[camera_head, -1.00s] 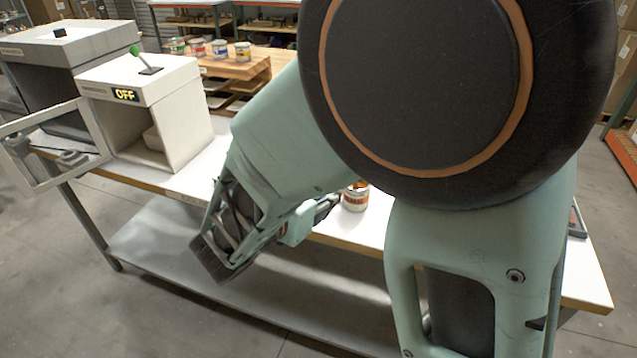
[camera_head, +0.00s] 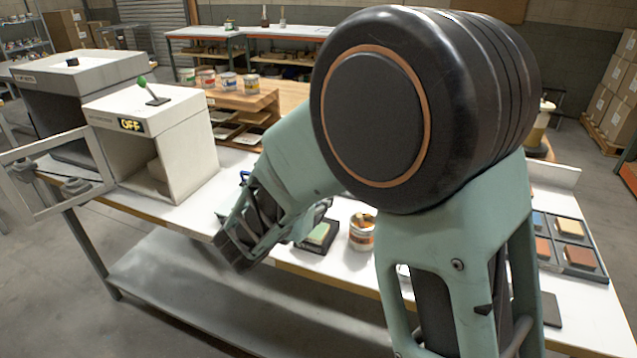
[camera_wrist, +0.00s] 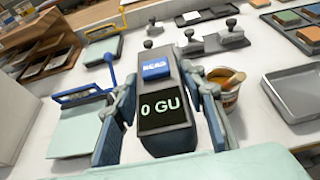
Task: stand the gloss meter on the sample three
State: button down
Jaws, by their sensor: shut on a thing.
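The gloss meter (camera_wrist: 165,108) is a dark grey block with a blue READ button and a screen showing "0 GU" in the wrist view. My gripper (camera_wrist: 162,85) is shut on it, one finger at each side. It is held over the white bench; the gap beneath it is hidden. In the head view my wrist is near the bench's front edge, and my arm hides most of the gripper and meter. Several coloured samples sit in a dark tray (camera_wrist: 277,27) at the far right, also in the head view (camera_head: 582,258). I cannot tell which is sample three.
A paint can (camera_wrist: 228,88) stands close right of the meter. A pale green panel (camera_wrist: 75,143) with a blue handle lies left. Several knobbed metal pieces (camera_wrist: 212,42) lie beyond, and a grey tray (camera_wrist: 283,90) lies right. The light booth (camera_head: 182,160) stands left.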

jog(key=w+f, duration=0.1)
jog(key=f, duration=0.1)
jog(key=w+f, duration=0.2)
jog(key=shift+w+a, duration=0.1)
jog(key=shift+w, duration=0.15)
jog(key=shift+f, duration=1.55)
jog(key=shift+f, duration=0.15)
jog(key=c, duration=1.2)
grip_release()
jog(key=v, duration=1.2)
jog(key=shift+b, duration=0.35)
